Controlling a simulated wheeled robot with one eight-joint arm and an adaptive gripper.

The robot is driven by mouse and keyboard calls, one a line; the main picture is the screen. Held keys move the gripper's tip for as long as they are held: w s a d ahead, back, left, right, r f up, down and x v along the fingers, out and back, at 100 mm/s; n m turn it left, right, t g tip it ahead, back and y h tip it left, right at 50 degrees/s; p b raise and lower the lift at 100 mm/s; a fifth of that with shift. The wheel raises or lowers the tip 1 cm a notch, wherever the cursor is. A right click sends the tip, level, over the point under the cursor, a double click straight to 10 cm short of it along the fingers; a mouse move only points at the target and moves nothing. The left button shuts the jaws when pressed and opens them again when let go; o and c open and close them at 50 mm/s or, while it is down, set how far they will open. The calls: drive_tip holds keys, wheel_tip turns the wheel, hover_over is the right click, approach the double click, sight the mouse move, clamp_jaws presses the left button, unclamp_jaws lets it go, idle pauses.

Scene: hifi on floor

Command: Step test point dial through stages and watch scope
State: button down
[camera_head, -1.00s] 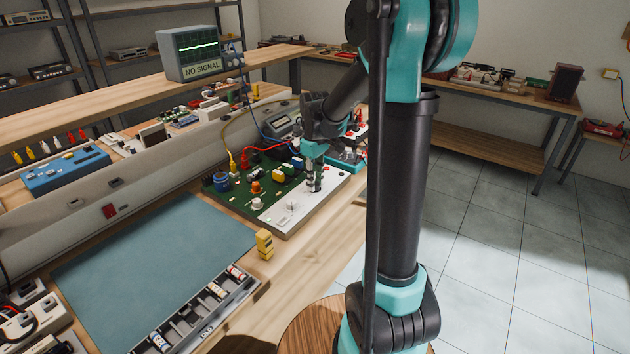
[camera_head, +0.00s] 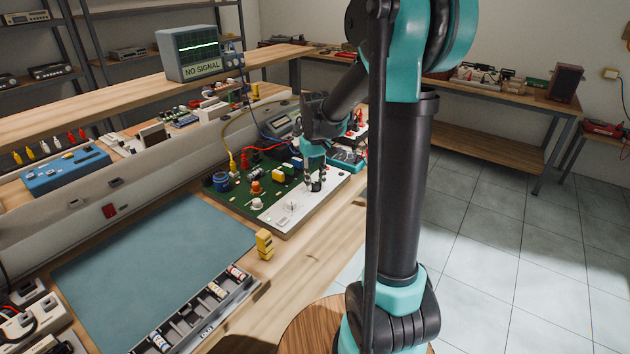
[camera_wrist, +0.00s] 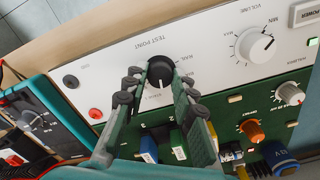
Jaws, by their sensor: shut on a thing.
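The black test point dial (camera_wrist: 161,70) sits on the white faceplate under the printed words TEST POINT in the wrist view. My gripper (camera_wrist: 159,84) has one finger on each side of it and is shut on it. A white mark shows on the dial's lower edge; its stage lettering is too small to read. In the head view my gripper (camera_head: 316,184) stands over the amplifier panel (camera_head: 282,216) and mostly hides the dial. The scope (camera_head: 192,54) stands on the shelf, with a flat green trace and a NO SIGNAL label.
A white volume knob (camera_wrist: 254,45) and an orange knob (camera_wrist: 252,130) are near the dial. A teal multimeter (camera_head: 346,158) lies beyond the panel. A yellow block (camera_head: 264,244) stands by the blue mat (camera_head: 150,262), with a parts tray (camera_head: 190,315) in front.

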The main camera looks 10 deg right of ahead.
sight(315, 184)
drive_tip(key=shift+m, duration=0.8)
drive_tip(key=c, duration=1.2)
unclamp_jaws()
wheel_tip(315, 184, up, 12)
drive_tip(key=s+d+f+t, duration=0.1)
drive_tip(key=s+f, duration=0.5)
drive_tip(key=s, duration=0.1)
drive_tip(key=s+d+f+t, duration=0.1)
drive_tip(key=s+d+f, duration=0.1)
drive_tip(key=s+f, duration=0.4)
drive_tip(key=s+d+f+m+t, duration=0.1)
drive_tip(key=s+f+t, duration=0.1)
drive_tip(key=s+f, duration=0.3)
drive_tip(key=shift+s+d+f, duration=0.2)
drive_tip(key=shift+s, duration=0.7)
drive_tip(key=shift+s+d+f, duration=0.15)
drive_tip(key=shift+s+f, duration=0.05)
drive_tip(key=shift+s, duration=0.65)
